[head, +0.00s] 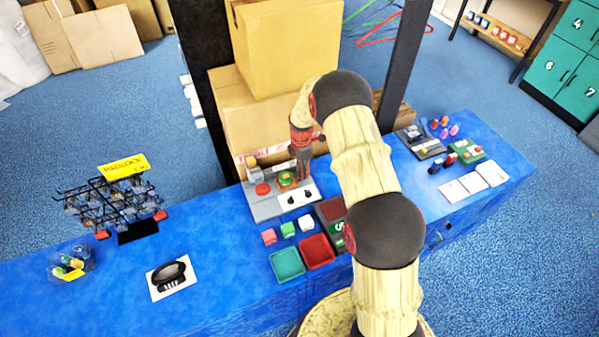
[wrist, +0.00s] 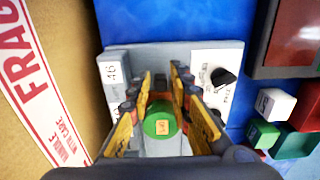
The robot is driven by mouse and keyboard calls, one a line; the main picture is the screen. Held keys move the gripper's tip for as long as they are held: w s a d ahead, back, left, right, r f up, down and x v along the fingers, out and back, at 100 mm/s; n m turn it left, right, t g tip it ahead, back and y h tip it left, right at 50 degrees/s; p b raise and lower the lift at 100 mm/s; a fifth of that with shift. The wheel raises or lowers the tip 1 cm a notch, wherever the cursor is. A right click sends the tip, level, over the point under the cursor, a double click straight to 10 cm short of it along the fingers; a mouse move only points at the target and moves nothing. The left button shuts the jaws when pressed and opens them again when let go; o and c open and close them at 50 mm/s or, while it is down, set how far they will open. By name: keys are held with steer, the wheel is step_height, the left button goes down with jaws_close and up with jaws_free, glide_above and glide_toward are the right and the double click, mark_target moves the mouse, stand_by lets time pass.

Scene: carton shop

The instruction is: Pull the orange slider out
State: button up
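The grey control panel (head: 262,211) lies on the blue table and also shows in the wrist view (wrist: 112,50). A round green piece with a small orange label (wrist: 161,127) sits between my gripper's fingers in the wrist view. In the head view this green piece (head: 287,179) shows some orange around it. I cannot tell whether this orange part is the slider, and no separate orange slider shows clearly. My gripper (wrist: 162,80) is over the panel, its yellow-padded fingers apart with a gap between them.
A red button (head: 263,189) and a white plate with black knobs (head: 297,196) are on the panel. Cardboard boxes (head: 245,110) stand close behind it. Trays (head: 287,264) and small cubes (head: 269,237) lie in front. A padlock rack (head: 110,205) stands left.

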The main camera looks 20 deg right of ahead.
steer(key=shift+o, duration=1.2)
steer(key=shift+a, duration=0.15)
step_height(320, 180, up, 12)
